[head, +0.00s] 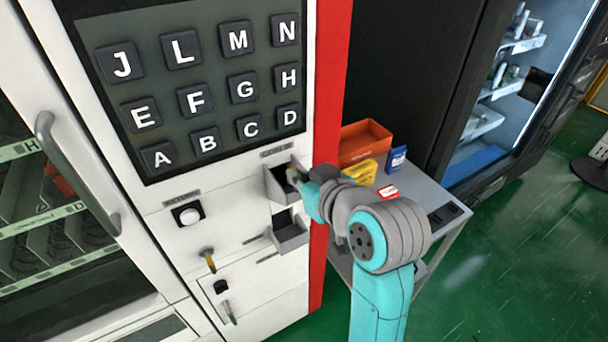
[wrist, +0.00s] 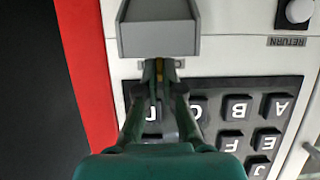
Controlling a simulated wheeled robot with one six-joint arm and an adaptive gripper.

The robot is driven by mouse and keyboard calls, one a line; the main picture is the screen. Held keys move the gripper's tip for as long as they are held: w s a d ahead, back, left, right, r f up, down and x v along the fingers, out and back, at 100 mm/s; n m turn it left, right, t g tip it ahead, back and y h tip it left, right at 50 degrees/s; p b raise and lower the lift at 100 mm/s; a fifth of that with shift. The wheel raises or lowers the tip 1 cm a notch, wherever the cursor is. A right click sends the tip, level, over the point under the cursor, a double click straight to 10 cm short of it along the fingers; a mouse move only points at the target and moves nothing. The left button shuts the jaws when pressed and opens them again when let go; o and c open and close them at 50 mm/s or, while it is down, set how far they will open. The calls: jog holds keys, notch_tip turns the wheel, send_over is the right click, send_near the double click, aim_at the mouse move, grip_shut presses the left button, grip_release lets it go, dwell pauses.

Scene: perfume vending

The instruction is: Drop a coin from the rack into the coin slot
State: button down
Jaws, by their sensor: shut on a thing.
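My gripper (wrist: 160,80) is shut on a small gold-coloured coin (wrist: 160,67), seen edge-on between the fingertips in the wrist view. The coin slot is the upper grey open-topped tray (head: 276,186) on the white machine front, just below the letter keys. The same tray shows in the wrist view (wrist: 158,38), where the picture is upside down. My fingertips are right at the tray's edge; whether they touch it I cannot tell. In the head view my gripper (head: 297,175) hides part of the tray, and the coin is too small to tell. I cannot make out the coin rack for certain.
The letter keypad (head: 205,84) is above the tray. A lower grey tray (head: 290,238), a round return button (head: 187,214) and a brass-coloured lever (head: 210,262) are nearby. On the right, a side table (head: 422,188) holds an orange bin (head: 364,142), a yellow box (head: 360,172) and small packets.

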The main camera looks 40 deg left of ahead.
jog(key=shift+w+a+f, duration=0.1)
jog(key=shift+a+f, duration=0.1)
jog(key=shift+f, duration=0.05)
jog(key=c, duration=1.2)
grip_release()
jog(key=shift+c, duration=0.2)
jog(key=v, duration=1.2)
jog(key=shift+r, duration=0.1)
